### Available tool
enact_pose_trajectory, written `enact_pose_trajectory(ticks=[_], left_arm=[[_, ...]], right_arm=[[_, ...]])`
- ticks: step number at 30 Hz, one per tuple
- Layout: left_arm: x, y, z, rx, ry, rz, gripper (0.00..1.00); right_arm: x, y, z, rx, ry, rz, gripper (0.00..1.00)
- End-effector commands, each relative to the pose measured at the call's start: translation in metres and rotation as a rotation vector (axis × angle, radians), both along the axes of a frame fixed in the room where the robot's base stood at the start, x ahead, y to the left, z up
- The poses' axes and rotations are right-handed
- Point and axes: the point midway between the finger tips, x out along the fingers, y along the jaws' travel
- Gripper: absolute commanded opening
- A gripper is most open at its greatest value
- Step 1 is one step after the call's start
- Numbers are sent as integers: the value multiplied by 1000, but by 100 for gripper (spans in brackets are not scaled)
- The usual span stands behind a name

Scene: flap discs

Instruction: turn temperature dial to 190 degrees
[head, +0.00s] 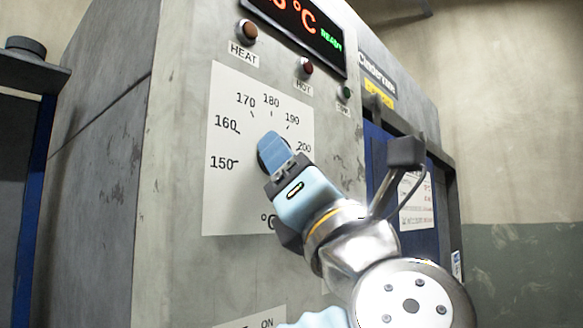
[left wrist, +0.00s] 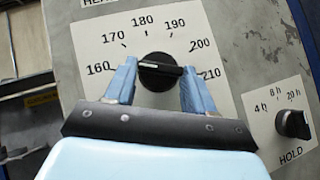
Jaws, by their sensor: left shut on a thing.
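The temperature dial (left wrist: 158,72) is a round black knob with a raised grip bar, in the middle of the white scale plate (left wrist: 85,32) in the left wrist view. The bar lies nearly level, with a pale line along it toward 210; the scale around it reads 160 to 210. My left gripper (left wrist: 160,85) is shut on the dial, one blue finger at each end of the bar. In the head view the left gripper (head: 275,152) reaches the scale plate (head: 228,195) from the lower right and hides most of the dial. My right gripper is not in view.
A HOLD knob (left wrist: 293,124) with its own scale is right of the dial. Above the plate are a display (head: 295,28) reading °C and READY, partly cut off, and HEAT (head: 247,29), HOT (head: 305,67) and green (head: 345,92) lamps. A blue door (head: 378,160) stands to the right.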

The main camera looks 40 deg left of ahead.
Motion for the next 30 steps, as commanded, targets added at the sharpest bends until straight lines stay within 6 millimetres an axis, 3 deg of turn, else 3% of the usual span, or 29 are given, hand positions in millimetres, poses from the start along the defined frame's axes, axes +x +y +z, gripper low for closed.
enact_pose_trajectory(ticks=[7, 18, 30], left_arm=[[-3, 0, 1, 12, 164, -4, 24], [-6, 0, 6, 33, 422, -3, 24], [-7, 0, 6, 43, 544, -2, 24]], right_arm=[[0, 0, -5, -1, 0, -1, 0], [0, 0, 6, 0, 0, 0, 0], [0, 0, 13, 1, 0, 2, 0]])
